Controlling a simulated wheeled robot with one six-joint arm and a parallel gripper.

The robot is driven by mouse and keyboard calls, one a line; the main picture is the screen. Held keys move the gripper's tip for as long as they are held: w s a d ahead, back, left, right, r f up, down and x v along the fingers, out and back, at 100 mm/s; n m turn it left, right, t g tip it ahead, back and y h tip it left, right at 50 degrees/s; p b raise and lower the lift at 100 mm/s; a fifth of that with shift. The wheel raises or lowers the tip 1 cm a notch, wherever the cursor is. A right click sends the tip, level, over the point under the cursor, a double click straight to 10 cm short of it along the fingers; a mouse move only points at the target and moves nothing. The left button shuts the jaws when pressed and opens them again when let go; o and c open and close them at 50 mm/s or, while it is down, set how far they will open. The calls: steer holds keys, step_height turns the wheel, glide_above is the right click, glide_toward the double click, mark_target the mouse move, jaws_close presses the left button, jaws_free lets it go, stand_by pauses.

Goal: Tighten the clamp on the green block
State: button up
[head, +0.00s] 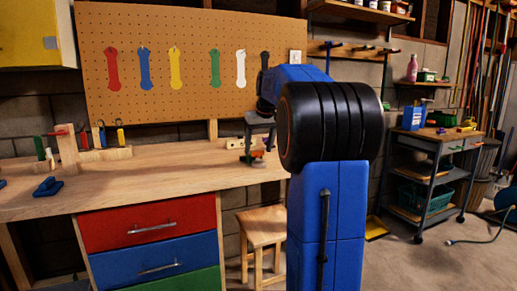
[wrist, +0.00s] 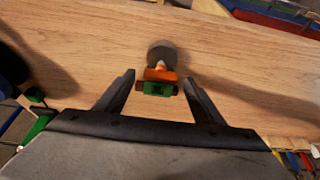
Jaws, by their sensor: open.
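The green block (wrist: 155,90) sits on the wooden workbench, small and low in the wrist view. An orange clamp part (wrist: 161,74) lies against it, with a dark grey round piece (wrist: 161,51) just beyond. In the head view the green block (head: 246,159) shows small on the bench under my gripper (head: 259,147), with orange beside it. My gripper (wrist: 158,76) is open. Its two fingers stand on either side of the block and clamp, with visible gaps in the wrist view. I cannot tell the height of the fingertips, nor how tight the clamp is.
A light wooden piece with holes (head: 238,143) stands behind on the bench. A wooden rack with tools (head: 100,156) and a blue object (head: 48,187) are at left. The pegboard (head: 190,60) rises behind. Bench surface between is clear.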

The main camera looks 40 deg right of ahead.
steer(key=shift+w+f, duration=0.1)
steer(key=shift+f, duration=0.2)
steer(key=c, duration=1)
steer(key=shift+c, duration=0.2)
